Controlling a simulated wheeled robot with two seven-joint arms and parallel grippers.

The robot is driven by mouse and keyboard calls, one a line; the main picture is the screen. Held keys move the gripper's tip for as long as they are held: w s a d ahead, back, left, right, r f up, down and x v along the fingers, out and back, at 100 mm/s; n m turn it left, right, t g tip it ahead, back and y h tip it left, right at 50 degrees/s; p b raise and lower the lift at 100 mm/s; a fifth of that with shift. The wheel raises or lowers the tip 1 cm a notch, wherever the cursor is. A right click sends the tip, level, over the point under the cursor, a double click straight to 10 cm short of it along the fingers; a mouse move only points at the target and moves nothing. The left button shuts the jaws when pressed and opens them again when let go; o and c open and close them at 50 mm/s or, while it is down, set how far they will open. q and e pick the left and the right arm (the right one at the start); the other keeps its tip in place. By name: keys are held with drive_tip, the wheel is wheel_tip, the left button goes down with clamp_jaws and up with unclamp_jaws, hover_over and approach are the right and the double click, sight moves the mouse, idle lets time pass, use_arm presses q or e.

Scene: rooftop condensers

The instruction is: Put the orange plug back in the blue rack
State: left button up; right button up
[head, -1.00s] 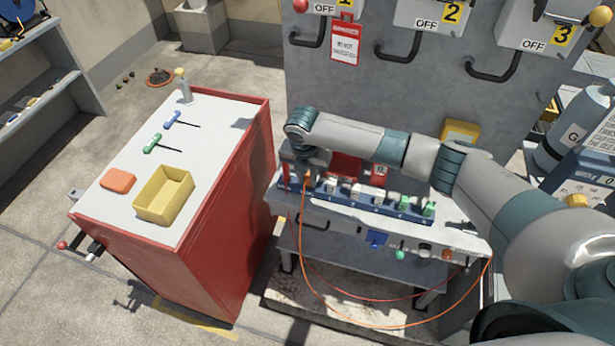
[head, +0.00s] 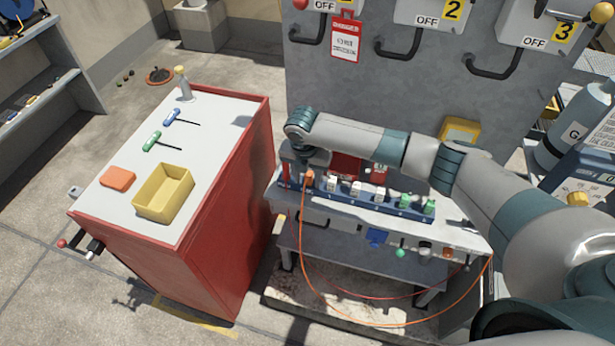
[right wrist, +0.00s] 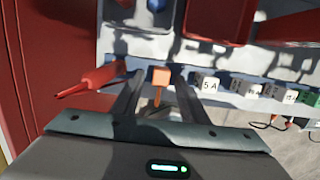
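The orange plug (head: 309,175) stands at the left part of the blue rack (head: 345,195), with its orange cable hanging down in front. In the right wrist view the orange plug (right wrist: 160,76) shows between the two fingers, with a gap on each side. My right gripper (right wrist: 158,98) is open around or just short of the plug; the exact depth is unclear. In the head view my right gripper (head: 308,162) is just behind and above the plug, partly hidden by its own wrist. My left gripper is in neither view.
White plugs (head: 356,190) and green plugs (head: 429,206) stand further right in the rack. A red pointed tool (right wrist: 92,80) lies close left of my right fingers. The red cabinet (head: 215,240) bears a yellow bin (head: 165,205). The grey panel (head: 390,75) rises behind.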

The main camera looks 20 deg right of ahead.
wheel_tip(320, 180, up, 17)
drive_tip(key=s+a+b, duration=0.1)
drive_tip(key=s+b, duration=0.1)
drive_tip(key=b, duration=0.2)
drive_tip(key=shift+a+b, duration=0.25)
drive_tip(key=shift+b, duration=0.05)
drive_tip(key=shift+s, duration=0.1)
idle(0.6)
